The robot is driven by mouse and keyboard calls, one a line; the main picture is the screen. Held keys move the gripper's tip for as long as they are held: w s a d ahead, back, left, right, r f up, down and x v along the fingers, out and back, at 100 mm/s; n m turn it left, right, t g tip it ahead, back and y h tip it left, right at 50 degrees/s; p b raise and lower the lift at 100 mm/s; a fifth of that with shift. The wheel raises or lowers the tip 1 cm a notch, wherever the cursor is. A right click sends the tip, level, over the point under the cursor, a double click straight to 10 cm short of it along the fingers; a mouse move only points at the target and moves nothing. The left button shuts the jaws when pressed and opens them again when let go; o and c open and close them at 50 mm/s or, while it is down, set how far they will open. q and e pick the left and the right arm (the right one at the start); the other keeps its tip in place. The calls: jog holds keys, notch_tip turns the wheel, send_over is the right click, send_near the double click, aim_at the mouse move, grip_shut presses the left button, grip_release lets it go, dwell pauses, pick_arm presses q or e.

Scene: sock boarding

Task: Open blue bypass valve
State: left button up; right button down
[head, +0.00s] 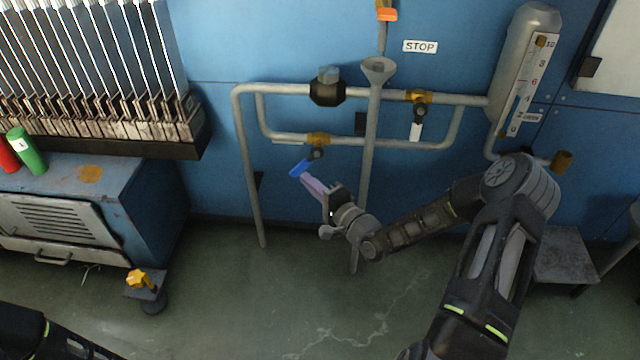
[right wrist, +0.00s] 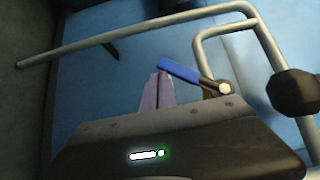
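The blue bypass valve handle (head: 300,168) sits on a brass valve body (head: 318,139) on the lower pipe loop. The lever slants down and left from its pivot, out of line with the level pipe. My right gripper (head: 308,182) is just below the lever, with its pale purple fingers pointing up and left. In the right wrist view the fingers (right wrist: 157,92) are close together with nothing seen between them. The blue lever (right wrist: 180,72) is right beside the fingertips; I cannot tell whether they touch. Only part of my left arm shows at the lower left; its gripper is out of view.
A second brass valve with a white handle (head: 416,131) is on the upper pipe at right. A grey funnel pipe (head: 378,70) stands behind my right gripper. A blue cabinet (head: 150,190) and yellow-handled valve (head: 139,279) are at left. The floor below is clear.

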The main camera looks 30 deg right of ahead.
aim_at(290, 174)
jog(key=shift+w+a+r, duration=0.2)
jog(key=shift+w+a, duration=0.1)
jog(key=shift+a, duration=0.2)
jog(key=shift+w+a+r, duration=0.2)
jog(key=shift+w+a, duration=0.05)
jog(key=shift+a, duration=0.2)
jog(key=shift+w+a+r, duration=0.2)
jog(key=shift+w+a, duration=0.1)
jog(key=shift+a, duration=0.15)
jog(key=shift+w+a+r+m+t+b, duration=0.4)
jog(key=shift+a+r+m+t+b, duration=0.2)
jog(key=shift+a+r+b, duration=0.05)
jog(key=shift+w+a+r+m+t+b, duration=0.25)
jog(key=shift+r+m+t+b, duration=0.3)
jog(key=shift+m, duration=0.15)
jog(key=shift+w+a+r+m+t+b, duration=0.1)
jog(key=shift+a+r+m+t+b, duration=0.15)
jog(key=shift+r+m+t+b, duration=0.35)
jog(key=shift+f, duration=0.1)
